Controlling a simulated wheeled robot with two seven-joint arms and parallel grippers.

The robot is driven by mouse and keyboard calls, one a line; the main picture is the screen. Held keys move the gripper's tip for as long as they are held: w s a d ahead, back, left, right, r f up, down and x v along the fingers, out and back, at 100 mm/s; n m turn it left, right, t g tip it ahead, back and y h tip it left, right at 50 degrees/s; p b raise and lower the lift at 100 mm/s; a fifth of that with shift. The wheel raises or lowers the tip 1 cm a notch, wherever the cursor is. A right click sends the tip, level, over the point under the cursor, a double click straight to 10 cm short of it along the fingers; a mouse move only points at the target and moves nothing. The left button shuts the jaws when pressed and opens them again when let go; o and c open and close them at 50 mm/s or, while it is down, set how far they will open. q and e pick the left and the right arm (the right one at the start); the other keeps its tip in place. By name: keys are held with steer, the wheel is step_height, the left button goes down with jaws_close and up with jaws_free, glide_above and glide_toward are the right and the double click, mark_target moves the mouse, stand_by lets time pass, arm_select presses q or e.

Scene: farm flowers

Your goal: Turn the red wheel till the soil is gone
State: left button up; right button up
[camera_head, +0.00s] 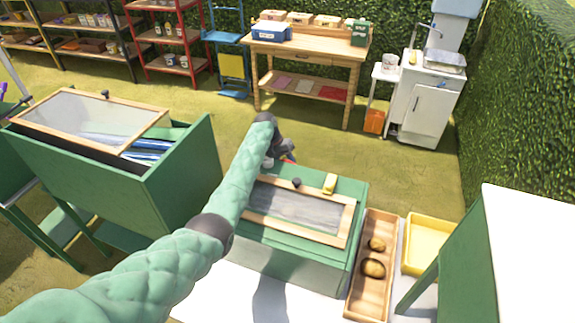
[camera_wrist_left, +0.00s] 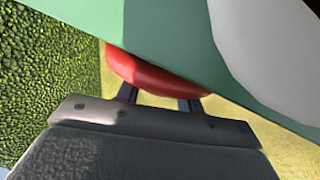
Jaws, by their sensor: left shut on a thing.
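The red wheel (camera_wrist_left: 150,76) shows in the left wrist view as a rounded red edge beside a green wall. My left gripper (camera_wrist_left: 158,100) is shut on the red wheel, with its two dark fingers at the wheel's rim. In the head view my left arm reaches across to the far side of a green box (camera_head: 262,256), and only a sliver of red shows by the gripper (camera_head: 281,156). The box has a wood-framed window lid (camera_head: 338,222) with a grey pane. I cannot make out any soil. My right gripper is not in view.
A wooden tray (camera_head: 359,294) with two brown potato-like items and a yellow tray (camera_head: 428,231) stand right of the box. A larger green bin (camera_head: 101,181) is at left. A workbench (camera_head: 307,50) and white sink cabinet (camera_head: 425,105) stand behind, across open grass.

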arm_select(q)
steer(key=shift+r, duration=0.1)
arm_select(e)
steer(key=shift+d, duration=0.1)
arm_select(q)
steer(key=o, duration=1)
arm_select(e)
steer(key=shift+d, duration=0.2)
arm_select(q)
steer(key=shift+a, duration=0.1)
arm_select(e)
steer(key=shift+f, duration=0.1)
arm_select(q)
steer(key=shift+w+a+r+b, duration=0.1)
steer(key=shift+a+r+b, duration=0.1)
steer(key=shift+b, duration=0.1)
steer(key=b+v, duration=0.3)
steer(key=v, duration=0.4)
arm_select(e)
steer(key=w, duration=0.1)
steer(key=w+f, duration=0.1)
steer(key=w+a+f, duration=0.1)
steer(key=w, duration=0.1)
arm_select(q)
steer(key=shift+d+r, duration=0.1)
steer(key=shift+r, duration=0.1)
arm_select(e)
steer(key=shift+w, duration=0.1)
